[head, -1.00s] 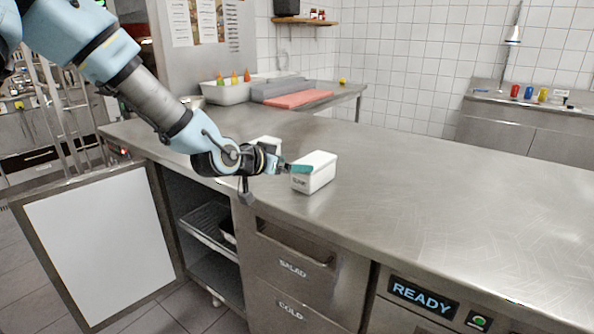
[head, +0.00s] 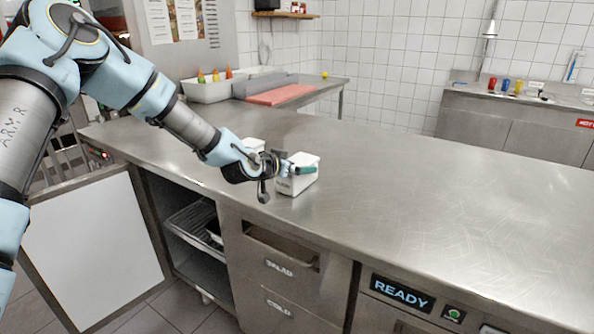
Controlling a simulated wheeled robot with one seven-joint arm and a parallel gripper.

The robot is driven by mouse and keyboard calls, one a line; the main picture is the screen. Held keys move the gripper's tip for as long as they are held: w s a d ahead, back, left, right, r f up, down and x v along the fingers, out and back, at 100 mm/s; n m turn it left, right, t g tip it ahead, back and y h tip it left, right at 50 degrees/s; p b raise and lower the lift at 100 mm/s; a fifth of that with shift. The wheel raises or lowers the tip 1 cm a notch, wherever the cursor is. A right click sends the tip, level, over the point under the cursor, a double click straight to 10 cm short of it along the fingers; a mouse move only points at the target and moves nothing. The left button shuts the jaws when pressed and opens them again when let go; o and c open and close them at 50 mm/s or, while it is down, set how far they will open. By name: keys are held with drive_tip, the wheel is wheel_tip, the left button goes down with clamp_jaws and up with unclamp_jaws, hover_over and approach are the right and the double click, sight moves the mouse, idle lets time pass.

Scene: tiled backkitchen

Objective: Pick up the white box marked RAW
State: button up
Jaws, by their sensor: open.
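A small white box (head: 297,183) stands upright on the steel counter, near its front edge. A dark mark shows low on its front, too small to read. A second white box (head: 254,144) stands behind and to the left, partly hidden by my arm; no label shows on it. My gripper (head: 296,169), with teal fingertips, is open at the upper part of the nearer box. One finger overlaps the box's upper front in the picture. I cannot tell whether it touches the box.
The steel counter (head: 420,200) is clear to the right. Below it are a SALAD drawer (head: 279,264) and an open cabinet bay with a wire rack (head: 190,222). A white door panel (head: 90,245) stands open at left.

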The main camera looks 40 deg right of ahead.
drive_tip(key=shift+c, duration=0.2)
drive_tip(key=shift+d, duration=0.1)
drive_tip(key=c, duration=1.5)
drive_tip(key=shift+r, duration=0.1)
drive_tip(key=shift+c, duration=0.2)
